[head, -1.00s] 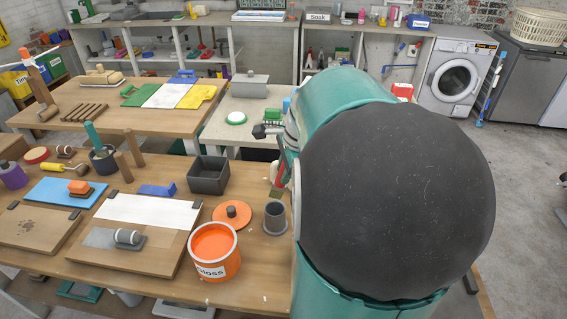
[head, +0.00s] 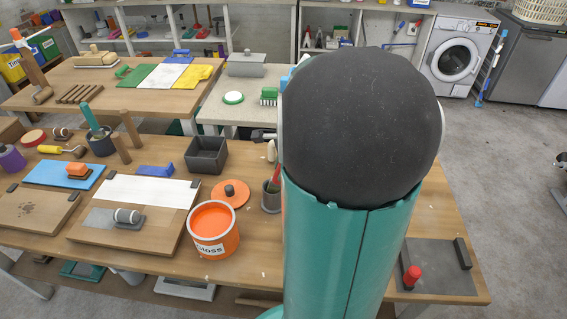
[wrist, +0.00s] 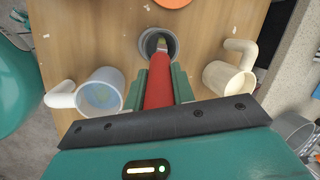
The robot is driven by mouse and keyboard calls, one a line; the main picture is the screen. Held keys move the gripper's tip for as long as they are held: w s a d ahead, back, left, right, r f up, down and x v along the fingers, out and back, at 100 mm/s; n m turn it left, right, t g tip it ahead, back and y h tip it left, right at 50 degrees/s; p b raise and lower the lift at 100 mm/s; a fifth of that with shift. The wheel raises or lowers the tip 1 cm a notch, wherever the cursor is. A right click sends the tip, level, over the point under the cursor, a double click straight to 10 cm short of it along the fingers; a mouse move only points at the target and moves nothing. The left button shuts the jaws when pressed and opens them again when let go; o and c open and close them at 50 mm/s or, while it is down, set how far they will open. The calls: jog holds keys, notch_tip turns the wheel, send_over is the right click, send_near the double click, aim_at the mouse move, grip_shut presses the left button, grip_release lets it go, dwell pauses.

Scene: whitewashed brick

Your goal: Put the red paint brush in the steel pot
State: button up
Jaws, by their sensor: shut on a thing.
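The red paint brush shows in the wrist view (wrist: 158,88) and partly in the head view (head: 277,176). My gripper (wrist: 160,76) is shut on it, one green finger on each side. The brush's far end overlaps the mouth of the steel pot, a small grey cup on the wooden bench, in the wrist view (wrist: 173,40). In the head view the pot (head: 270,205) stands just left of my arm, with the brush slanting down to its mouth. I cannot tell how deep the tip reaches. My arm hides my gripper in the head view.
An orange paint tin (head: 214,245), an orange lid (head: 230,192) and a dark square tub (head: 207,156) stand left of the pot. In the wrist view a pale mug (wrist: 100,95) and a cream mug (wrist: 230,80) flank my gripper. A red-handled item (head: 411,277) lies at right.

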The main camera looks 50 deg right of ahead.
jog(key=shift+w+f, duration=0.1)
jog(key=shift+f, duration=0.2)
jog(key=o, duration=1.1)
jog(key=shift+c, duration=0.2)
jog(key=v, duration=1.3)
jog(key=shift+r, duration=0.4)
